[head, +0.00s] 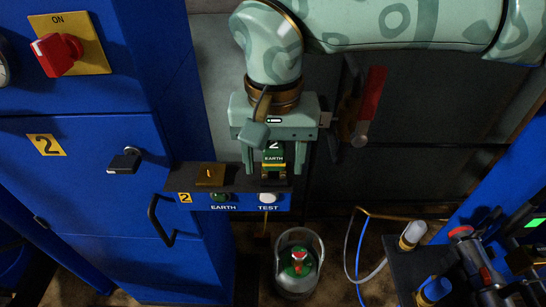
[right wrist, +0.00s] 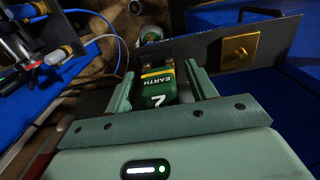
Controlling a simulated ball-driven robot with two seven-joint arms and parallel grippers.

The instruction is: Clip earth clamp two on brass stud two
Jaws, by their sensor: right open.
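Earth clamp two (head: 274,157) is a green block with a yellow band, marked "2 EARTH". It is at the right end of a dark shelf, above the TEST label. My right gripper (head: 277,168) is open, with one finger on each side of the clamp. The right wrist view shows the clamp (right wrist: 158,84) between the spread fingers (right wrist: 161,73), with gaps beside it. Brass stud two (head: 210,173) appears as a square brass piece on the shelf's left part, above EARTH; it also shows in the right wrist view (right wrist: 241,47). My left gripper is not in view.
The dark shelf (head: 238,184) juts from a blue cabinet (head: 75,195) with a black handle (head: 160,222). A clear container (head: 298,262) with a green and red item stands below. A cluttered stand (head: 405,262) with hoses is at the lower right.

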